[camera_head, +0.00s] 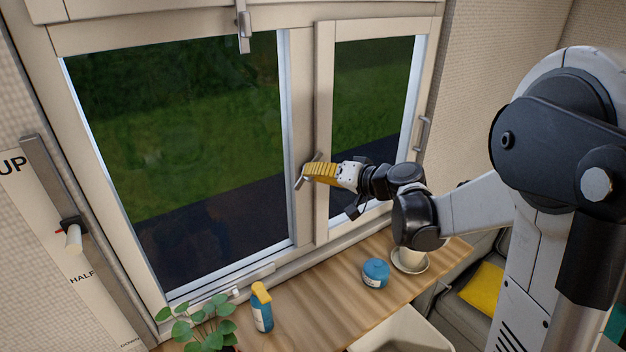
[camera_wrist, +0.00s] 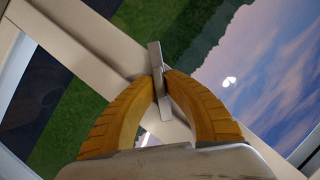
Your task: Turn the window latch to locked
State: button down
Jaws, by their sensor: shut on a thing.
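The window latch (camera_head: 300,182) is a small grey metal lever on the frame post between the two panes. It stands tilted in the head view, its top leaning right. In the wrist view the latch lever (camera_wrist: 155,58) runs between my fingertips. My gripper (camera_head: 308,172) has yellow ribbed fingers and reaches the latch from the right. In the wrist view my gripper (camera_wrist: 163,90) is shut on the lever, one finger on each side. The fingers hide part of the latch and its pivot.
A metal catch (camera_head: 243,30) is on the top frame, and a handle (camera_head: 422,133) is on the right frame. Below, the wooden table (camera_head: 315,305) holds a spray bottle (camera_head: 261,308), a blue tin (camera_head: 375,273) and a cup (camera_head: 410,258). A plant (camera_head: 203,322) stands at the front.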

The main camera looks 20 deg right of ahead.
jog(key=m+b, duration=0.1)
jog(key=m+y+b, duration=0.2)
jog(key=m+b, duration=0.1)
jog(key=shift+d+f+t, duration=0.1)
jog(key=shift+f+t, duration=0.15)
jog(key=shift+t, duration=0.15)
jog(key=shift+r+m+t+y+b, duration=0.15)
jog(key=shift+m+y+b, duration=0.25)
jog(key=shift+m+b, duration=0.4)
jog(key=shift+f+m+t+y+b, duration=0.15)
jog(key=shift+m+y+b, duration=0.3)
jog(key=shift+m, duration=0.55)
jog(key=shift+r, duration=0.1)
jog(key=c, duration=1.5)
grip_release()
jog(key=shift+o, duration=0.2)
jog(key=v, duration=1.1)
jog(key=shift+s+d, duration=0.25)
jog(key=shift+s, duration=0.1)
